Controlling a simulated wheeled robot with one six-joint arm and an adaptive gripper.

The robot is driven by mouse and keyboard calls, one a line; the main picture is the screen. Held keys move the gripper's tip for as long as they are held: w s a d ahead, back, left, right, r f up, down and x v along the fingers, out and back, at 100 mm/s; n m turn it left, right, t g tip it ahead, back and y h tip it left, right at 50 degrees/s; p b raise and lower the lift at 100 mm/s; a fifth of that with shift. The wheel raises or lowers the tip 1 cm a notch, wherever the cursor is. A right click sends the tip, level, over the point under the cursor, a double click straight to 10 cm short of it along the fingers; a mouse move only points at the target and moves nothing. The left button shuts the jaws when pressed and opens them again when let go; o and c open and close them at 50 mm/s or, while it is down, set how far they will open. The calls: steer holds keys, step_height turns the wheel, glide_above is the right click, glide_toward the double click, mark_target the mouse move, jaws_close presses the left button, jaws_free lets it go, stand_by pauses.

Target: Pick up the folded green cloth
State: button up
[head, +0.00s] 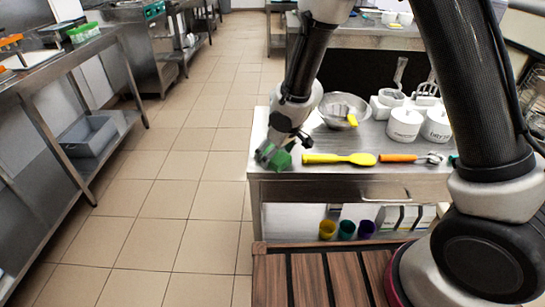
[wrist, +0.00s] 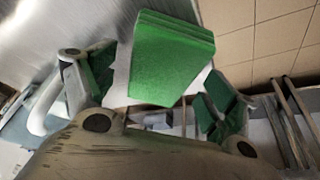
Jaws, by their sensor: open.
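The folded green cloth (wrist: 170,58) shows in the wrist view as a thick, layered block near the edge of the metal counter. In the head view the cloth (head: 281,160) is at the counter's front left corner, partly hidden by my gripper. My gripper (head: 270,153) points down at that corner. In the wrist view my gripper (wrist: 160,85) is open, with one finger on each side of the cloth and visible gaps between. I cannot tell how far the fingertips are above the counter.
On the counter (head: 350,187), right of the cloth, lie a yellow spoon (head: 338,159) and an orange-handled tool (head: 399,158). Behind stand a metal bowl (head: 330,119) and white tubs (head: 404,125). Coloured cups (head: 346,229) stand below. Tiled floor (head: 190,180) is clear to the left.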

steer(key=shift+f, duration=0.1)
steer(key=c, duration=1.2)
